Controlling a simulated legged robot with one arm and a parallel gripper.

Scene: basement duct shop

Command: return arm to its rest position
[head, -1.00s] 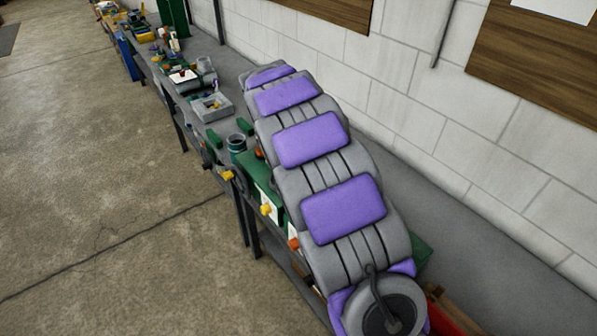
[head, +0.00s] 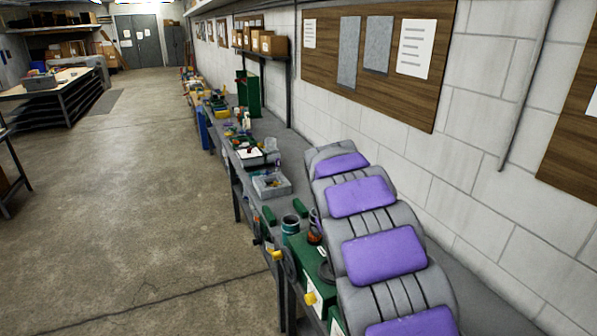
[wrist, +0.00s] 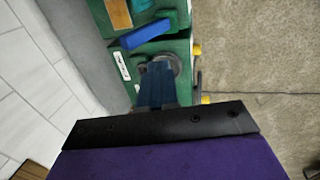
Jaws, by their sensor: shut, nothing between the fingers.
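My arm (head: 385,250), grey with purple pads, reaches from the lower right of the head view up along the workbench, its far end near the middle. My gripper (wrist: 158,70) shows in the wrist view as narrow dark blue-grey fingers, shut and empty, beyond a black plate. The fingers point over the green boxes on the bench. The gripper itself is hidden in the head view. Whether the arm touches anything on the bench cannot be told.
The workbench (head: 262,152) runs along the white block wall, crowded with small items. A grey tray (head: 271,185), a cup (head: 291,224) and green boxes (head: 310,272) lie left of my arm. Concrete floor (head: 130,190) is open on the left; another table (head: 50,85) stands at the far left.

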